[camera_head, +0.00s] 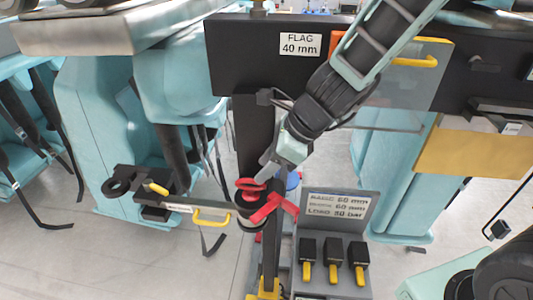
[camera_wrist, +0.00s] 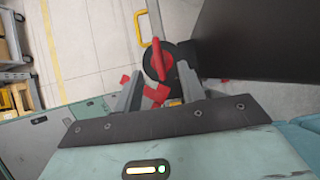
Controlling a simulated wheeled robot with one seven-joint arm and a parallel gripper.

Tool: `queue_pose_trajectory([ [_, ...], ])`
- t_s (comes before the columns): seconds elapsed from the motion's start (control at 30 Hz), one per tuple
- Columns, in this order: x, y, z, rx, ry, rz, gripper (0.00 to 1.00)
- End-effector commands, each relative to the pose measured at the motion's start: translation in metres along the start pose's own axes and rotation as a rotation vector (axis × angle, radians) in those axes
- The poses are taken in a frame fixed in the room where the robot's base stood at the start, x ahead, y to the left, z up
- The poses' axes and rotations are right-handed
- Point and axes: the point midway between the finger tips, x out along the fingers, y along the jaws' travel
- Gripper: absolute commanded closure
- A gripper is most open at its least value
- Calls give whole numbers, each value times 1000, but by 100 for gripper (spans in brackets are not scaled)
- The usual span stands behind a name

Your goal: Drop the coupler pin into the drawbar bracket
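A red part with a ring-shaped top (camera_head: 250,185), likely the coupler pin, stands at a round black fitting (camera_head: 250,208), which looks like the drawbar bracket. A red T-shaped piece (camera_head: 272,207) lies against the fitting's right side. I cannot tell how far the red part sits in the fitting. My gripper (camera_head: 268,165) is just above it, tilted down to the left. In the wrist view, my gripper's fingers (camera_wrist: 160,75) are apart. The red bar (camera_wrist: 157,58) and black disc (camera_wrist: 170,57) show between and beyond them, with no clear grip on either.
A bar with a yellow handle (camera_head: 211,218) runs left to a black ring (camera_head: 117,187). At right, a grey stand (camera_head: 340,206) holds black blocks with yellow grips (camera_head: 333,254). A dark beam labelled "FLAG 40 mm" (camera_head: 300,44) crosses above. Floor (camera_head: 110,255) is clear at lower left.

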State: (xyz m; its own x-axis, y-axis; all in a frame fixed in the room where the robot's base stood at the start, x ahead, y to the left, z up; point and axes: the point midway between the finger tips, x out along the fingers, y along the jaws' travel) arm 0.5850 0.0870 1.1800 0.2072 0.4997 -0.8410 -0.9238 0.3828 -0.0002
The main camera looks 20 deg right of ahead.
Motion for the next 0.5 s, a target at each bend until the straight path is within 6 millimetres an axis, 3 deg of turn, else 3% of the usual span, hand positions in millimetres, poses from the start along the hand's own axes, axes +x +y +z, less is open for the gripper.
queue_pose_trajectory([
  [0.3, 48, 1, -2, -2, 2, 4, 60],
  [0.5, 66, 1, -1, -2, 0, 3, 60],
])
